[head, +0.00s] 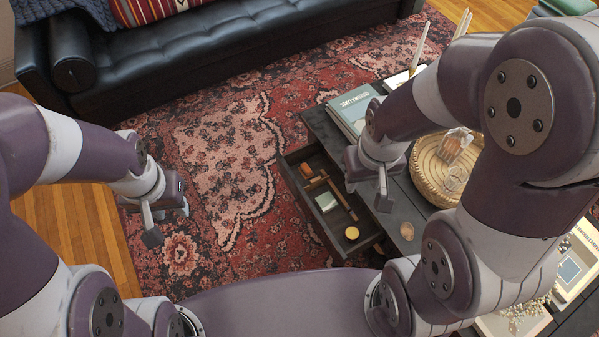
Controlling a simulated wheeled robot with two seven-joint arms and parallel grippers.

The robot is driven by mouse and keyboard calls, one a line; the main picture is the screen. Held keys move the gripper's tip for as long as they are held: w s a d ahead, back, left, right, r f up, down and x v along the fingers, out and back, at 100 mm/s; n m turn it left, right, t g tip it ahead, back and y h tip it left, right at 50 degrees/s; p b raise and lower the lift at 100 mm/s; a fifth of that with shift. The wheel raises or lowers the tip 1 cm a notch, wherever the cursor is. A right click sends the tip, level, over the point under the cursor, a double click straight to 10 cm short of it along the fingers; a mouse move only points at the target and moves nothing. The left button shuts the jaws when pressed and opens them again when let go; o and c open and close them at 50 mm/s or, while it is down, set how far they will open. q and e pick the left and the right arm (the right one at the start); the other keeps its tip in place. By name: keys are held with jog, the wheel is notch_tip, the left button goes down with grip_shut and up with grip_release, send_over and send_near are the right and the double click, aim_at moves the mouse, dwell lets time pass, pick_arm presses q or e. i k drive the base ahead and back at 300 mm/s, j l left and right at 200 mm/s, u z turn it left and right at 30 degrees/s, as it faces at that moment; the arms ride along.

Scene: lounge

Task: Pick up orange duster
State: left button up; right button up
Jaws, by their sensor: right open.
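An open drawer (312,222) juts out from the dark coffee table. In it lie an orange-brown stick-like item (316,182) and a longer brown strip (343,200). I cannot tell for sure whether either is the orange duster. My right gripper (367,188) is open and empty, above the table edge just right of the drawer. My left gripper (166,218) hangs over the rug, well left of the drawer. Its finger gap is not clear, and I see nothing held in it.
The drawer also holds a pale green square item (326,202) and a yellow round item (352,232). A book (353,108) and a woven tray (424,176) with glassware are on the table (322,126). A black sofa (200,50) stands behind. The rug (220,150) between is clear.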

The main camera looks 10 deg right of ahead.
aim_at(306, 172)
jog(key=z, duration=1.25)
jog(key=u, duration=0.85)
jog(key=i+j+z, duration=0.25)
jog(key=z, duration=0.2)
jog(key=i+j+z, duration=0.2)
jog(key=j+z, duration=0.2)
jog(key=i+j+z, duration=0.15)
jog(key=j+z, duration=0.3)
jog(key=i+j, duration=0.1)
jog(key=j, duration=0.35)
jog(key=i+j, duration=0.15)
jog(key=j, duration=0.3)
jog(key=i+j+z, duration=0.1)
jog(key=j, duration=0.3)
jog(key=i+j, duration=0.1)
jog(key=j, duration=0.35)
jog(key=i+j+z, duration=0.1)
jog(key=j, duration=0.35)
